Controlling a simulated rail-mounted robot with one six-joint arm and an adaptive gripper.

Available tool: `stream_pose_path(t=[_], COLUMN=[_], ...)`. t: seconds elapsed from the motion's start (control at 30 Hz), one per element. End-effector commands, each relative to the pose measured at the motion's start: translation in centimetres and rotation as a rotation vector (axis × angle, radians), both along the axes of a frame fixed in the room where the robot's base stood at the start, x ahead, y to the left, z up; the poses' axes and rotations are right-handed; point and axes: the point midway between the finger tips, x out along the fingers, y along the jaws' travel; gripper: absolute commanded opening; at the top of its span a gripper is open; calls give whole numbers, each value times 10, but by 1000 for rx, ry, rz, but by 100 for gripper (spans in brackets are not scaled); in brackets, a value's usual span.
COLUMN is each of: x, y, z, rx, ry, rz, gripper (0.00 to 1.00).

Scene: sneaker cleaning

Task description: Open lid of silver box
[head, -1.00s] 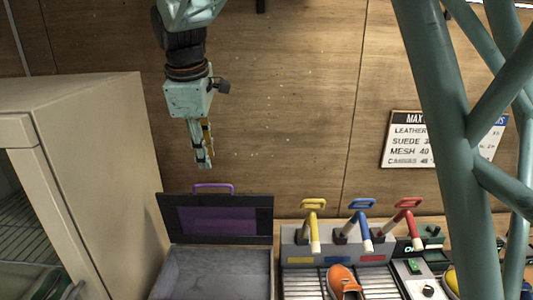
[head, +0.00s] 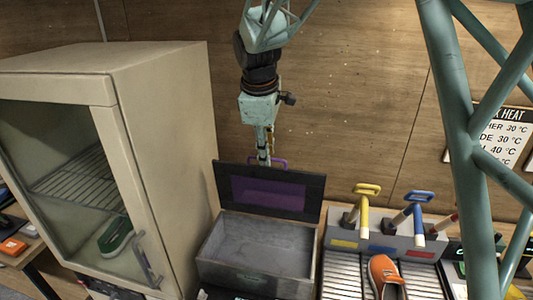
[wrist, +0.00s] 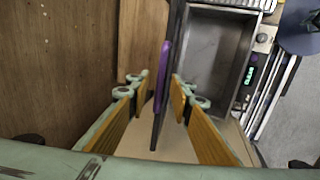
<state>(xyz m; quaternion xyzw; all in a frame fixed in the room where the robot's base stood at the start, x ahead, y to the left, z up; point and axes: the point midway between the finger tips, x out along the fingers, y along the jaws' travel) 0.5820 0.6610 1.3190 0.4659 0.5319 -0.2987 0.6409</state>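The silver box (head: 222,240) is a grey, empty tray in the head view, beside the cabinet. Its dark lid (head: 313,195) with a purple panel stands raised at the back, so the box is open. A purple handle (head: 283,163) sits on the lid's top edge. My gripper (head: 264,158) points down at the handle, partly hidden behind the lid. In the wrist view the box interior (wrist: 208,55) is to the right. My gripper (wrist: 163,90) is open there, with the edge-on lid and purple handle (wrist: 162,75) between its fingers, a gap visible on both sides.
A beige cabinet (head: 165,130) with a glass door and wire rack stands close on the left. Right of the box, a rack (head: 345,230) holds yellow- and blue-handled brushes, with an orange shoe (head: 384,270) in front. A wooden wall (head: 370,90) is close behind.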

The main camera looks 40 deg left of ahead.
Motion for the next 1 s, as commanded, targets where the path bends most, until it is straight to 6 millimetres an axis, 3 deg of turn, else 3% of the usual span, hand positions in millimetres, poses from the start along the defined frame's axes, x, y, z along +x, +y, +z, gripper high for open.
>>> stream_pose_path(t=[0.3, 0.53, 0.93, 1.0], x=[0, 0, 0, 0], y=[0, 0, 0, 0], z=[-1, -1, -2, -2], rx=[0, 0, 0, -2], ry=[0, 0, 1, 1], rz=[0, 0, 0, 0], gripper=[19, 0, 0, 6])
